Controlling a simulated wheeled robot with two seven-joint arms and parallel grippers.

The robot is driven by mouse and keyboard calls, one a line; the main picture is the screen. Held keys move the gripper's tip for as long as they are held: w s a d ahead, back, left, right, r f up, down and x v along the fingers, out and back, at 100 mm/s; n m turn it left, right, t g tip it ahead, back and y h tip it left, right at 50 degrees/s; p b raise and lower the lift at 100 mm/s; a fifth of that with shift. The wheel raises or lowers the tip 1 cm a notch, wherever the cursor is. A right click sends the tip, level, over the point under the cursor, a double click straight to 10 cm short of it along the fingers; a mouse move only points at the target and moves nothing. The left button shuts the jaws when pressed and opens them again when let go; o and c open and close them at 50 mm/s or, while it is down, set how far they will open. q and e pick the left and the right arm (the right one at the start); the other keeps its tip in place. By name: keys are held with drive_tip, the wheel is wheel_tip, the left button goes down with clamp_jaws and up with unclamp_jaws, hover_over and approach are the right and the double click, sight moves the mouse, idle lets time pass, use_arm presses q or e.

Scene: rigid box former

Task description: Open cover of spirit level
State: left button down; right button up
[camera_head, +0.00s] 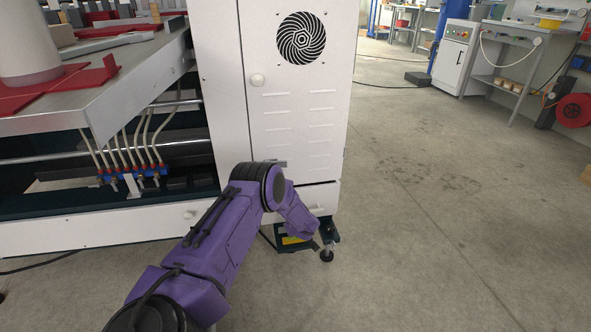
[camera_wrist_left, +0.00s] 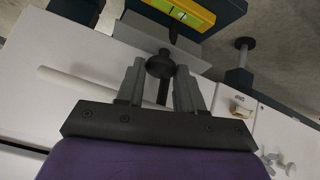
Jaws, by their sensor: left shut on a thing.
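The yellow spirit level (camera_wrist_left: 186,12) with its green vial sits in a dark bracket at the top of the left wrist view. A grey plate, apparently its cover (camera_wrist_left: 138,36), lies just beside it, with a dark round knob (camera_wrist_left: 160,64) in front. My left gripper (camera_wrist_left: 160,69) has its fingers on either side of this knob and is shut on it. In the head view a yellow patch of the level (camera_head: 291,240) shows low at the white cabinet's bottom corner. My right gripper is out of view.
The white cabinet (camera_head: 297,125) stands right before my left arm, with a caster (camera_head: 327,256) under its corner. A metal table (camera_head: 150,62) with red parts is at left. Open concrete floor (camera_head: 440,220) lies to the right.

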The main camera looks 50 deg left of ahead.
use_arm(q)
drive_tip(key=c, duration=0.7)
unclamp_jaws()
drive_tip(key=shift+w+r, duration=0.3)
drive_tip(key=shift+c, duration=0.2)
drive_tip(key=shift+s+f, duration=0.1)
drive_tip(key=shift+s+d+r+p, duration=0.15)
drive_tip(key=shift+d+r+p, duration=0.05)
drive_tip(key=shift+r+p, duration=0.1)
drive_tip(key=p+v, duration=0.4)
drive_tip(key=v, duration=0.5)
drive_tip(key=shift+s+d+r, duration=0.15)
drive_tip(key=shift+d+r, duration=0.1)
